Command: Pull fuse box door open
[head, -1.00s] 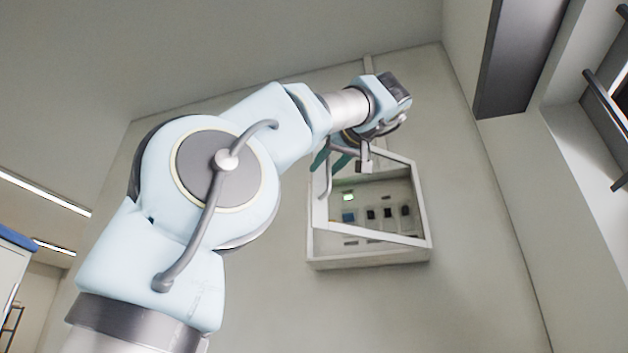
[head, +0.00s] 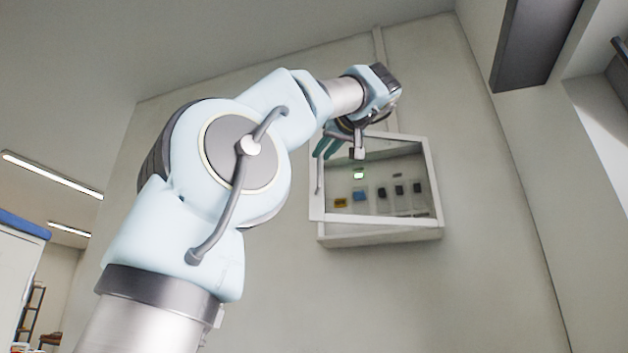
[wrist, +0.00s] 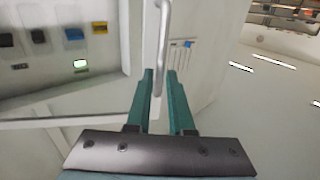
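The fuse box (head: 380,240) is a white box on the wall. Its white-framed door (head: 437,185) stands slightly ajar, tilted off the box at the left side, with the inside visible through its opening. A grey bar handle (head: 319,178) is on the door's left frame; it also shows in the wrist view (wrist: 163,40), which is turned over. My gripper (head: 327,152) has green fingers at the handle's upper end. In the wrist view my gripper (wrist: 160,78) has the handle between its fingers, with a narrow gap at the right finger. Contact on the left is unclear.
Breakers (head: 399,190) and a green-lit display (head: 359,174) are inside the box. A conduit (head: 381,60) runs up the wall above it. A dark beam (head: 537,45) hangs at upper right. The wall below the box is clear.

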